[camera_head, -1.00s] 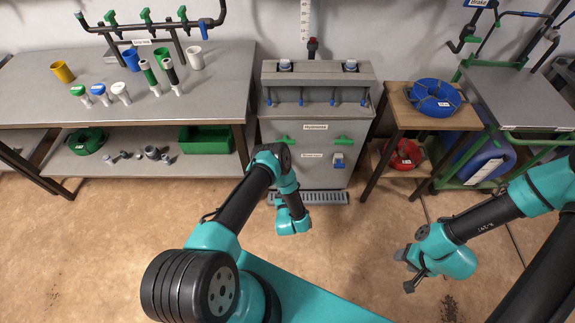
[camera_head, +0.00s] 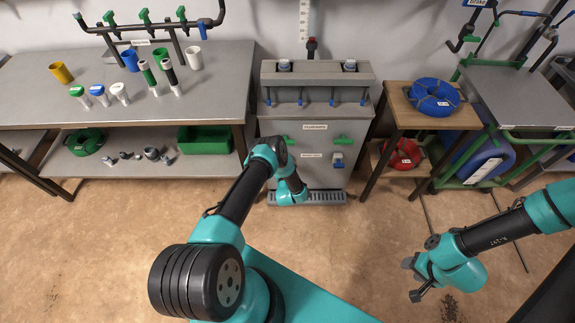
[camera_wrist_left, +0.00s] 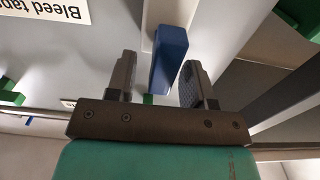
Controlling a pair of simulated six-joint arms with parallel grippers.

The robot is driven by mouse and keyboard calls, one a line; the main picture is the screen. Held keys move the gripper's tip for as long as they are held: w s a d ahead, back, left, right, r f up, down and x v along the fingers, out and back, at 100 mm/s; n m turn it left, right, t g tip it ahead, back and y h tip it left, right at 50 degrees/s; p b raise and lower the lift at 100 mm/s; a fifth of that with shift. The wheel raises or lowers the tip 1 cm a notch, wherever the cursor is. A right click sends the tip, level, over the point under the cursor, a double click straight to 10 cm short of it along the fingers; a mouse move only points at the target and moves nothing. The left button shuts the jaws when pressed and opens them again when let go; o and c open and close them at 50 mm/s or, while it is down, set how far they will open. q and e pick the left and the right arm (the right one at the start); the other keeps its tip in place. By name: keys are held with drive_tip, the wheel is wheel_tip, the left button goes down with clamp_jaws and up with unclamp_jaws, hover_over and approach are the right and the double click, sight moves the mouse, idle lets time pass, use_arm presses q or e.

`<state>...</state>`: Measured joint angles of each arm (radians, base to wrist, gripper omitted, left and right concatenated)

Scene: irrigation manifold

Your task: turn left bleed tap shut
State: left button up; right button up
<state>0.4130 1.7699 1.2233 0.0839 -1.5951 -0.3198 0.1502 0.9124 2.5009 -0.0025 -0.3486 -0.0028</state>
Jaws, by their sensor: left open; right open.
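The grey cabinet (camera_head: 350,182) carries a Bleed taps label (camera_head: 312,155), which also shows in the left wrist view (camera_wrist_left: 45,10). A blue bleed tap handle (camera_wrist_left: 172,45) stands between the fingertips of my open left gripper (camera_wrist_left: 159,64); whether they touch it is unclear. By its place beside the label it appears to be the left bleed tap, hidden behind my left arm in the head view. The other blue bleed tap (camera_head: 338,159) is visible right of the label. My right gripper (camera_head: 411,279) is open and empty above the floor.
Two green valves (camera_head: 341,141) sit above the label. A grate (camera_head: 325,198) lies at the cabinet's foot. A wooden stand (camera_head: 398,122) with a blue hose coil (camera_head: 433,97) is on the right. A workbench (camera_head: 30,105) fills the left. The floor in front is clear.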

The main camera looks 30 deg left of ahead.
use_arm(q)
drive_tip(key=shift+c, duration=0.4)
clamp_jaws()
drive_tip(key=shift+m, duration=0.4)
drive_tip(key=m, duration=0.4)
drive_tip(key=shift+w+d, duration=0.2)
drive_tip(key=shift+d, duration=0.15)
drive_tip(key=shift+w+d+f+m, duration=0.15)
drive_tip(key=shift+f+m, duration=0.15)
drive_tip(key=shift+m, duration=2)
drive_tip(key=shift+d+f+m, duration=0.15)
drive_tip(key=shift+f+m, duration=0.2)
drive_tip(key=shift+m, duration=1.95)
drive_tip(key=shift+w+d+f+m, duration=0.15)
drive_tip(key=shift+f+m, duration=0.15)
drive_tip(key=shift+m, duration=2)
